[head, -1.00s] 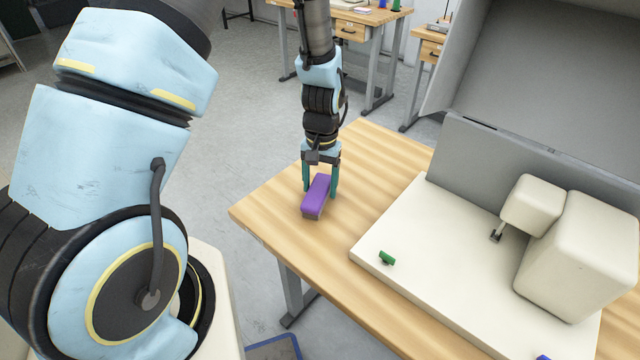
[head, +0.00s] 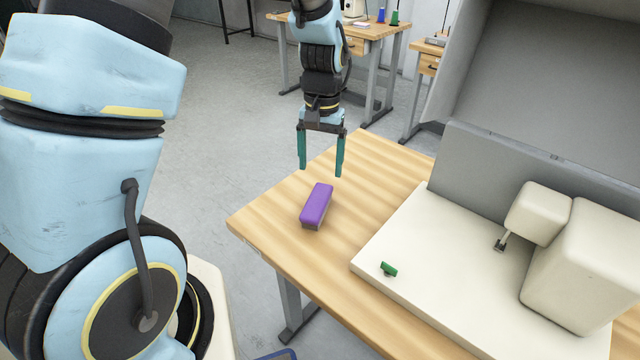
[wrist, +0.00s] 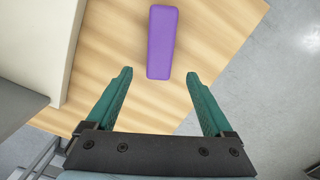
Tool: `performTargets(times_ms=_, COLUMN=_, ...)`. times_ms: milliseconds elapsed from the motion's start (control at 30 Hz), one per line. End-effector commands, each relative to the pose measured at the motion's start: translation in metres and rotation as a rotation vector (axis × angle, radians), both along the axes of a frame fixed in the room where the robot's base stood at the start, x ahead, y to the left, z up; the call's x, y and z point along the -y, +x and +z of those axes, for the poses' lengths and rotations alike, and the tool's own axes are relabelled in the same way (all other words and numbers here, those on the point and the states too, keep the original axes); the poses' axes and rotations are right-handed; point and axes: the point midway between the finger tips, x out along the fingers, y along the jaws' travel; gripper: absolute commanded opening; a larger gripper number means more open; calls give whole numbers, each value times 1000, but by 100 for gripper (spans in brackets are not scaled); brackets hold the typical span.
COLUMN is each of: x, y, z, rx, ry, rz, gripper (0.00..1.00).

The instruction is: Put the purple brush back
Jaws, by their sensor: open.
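The purple brush (head: 317,203) lies flat on the wooden table near its left end, purple side up with a dark underside. In the wrist view the brush (wrist: 161,42) lies beyond the fingertips, in line with the gap between them. My gripper (head: 320,172) is open and empty. It hangs above the table, behind and above the brush, with its two green fingers spread wide. In the wrist view my gripper (wrist: 158,73) shows nothing between its fingers.
The wooden table (head: 270,212) is bare around the brush. A cream machine base (head: 440,290) with a small green part (head: 388,268) stands to the right. A grey panel (head: 530,175) and cream housings (head: 585,265) rise behind it. Other workbenches stand at the back.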

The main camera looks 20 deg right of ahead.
Motion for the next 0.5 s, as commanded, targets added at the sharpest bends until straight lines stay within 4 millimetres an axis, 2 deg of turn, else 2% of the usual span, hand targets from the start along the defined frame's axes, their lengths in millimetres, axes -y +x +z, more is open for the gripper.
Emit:
performTargets(times_ms=200, x=2, y=2, z=25, rx=2, ry=-1, rz=0, gripper=86)
performTargets(times_ms=400, x=1, y=2, z=31, rx=0, ry=0, rz=0, gripper=86)
performTargets(times_ms=500, x=-10, y=6, z=34, rx=5, ry=-5, rz=24, gripper=86)
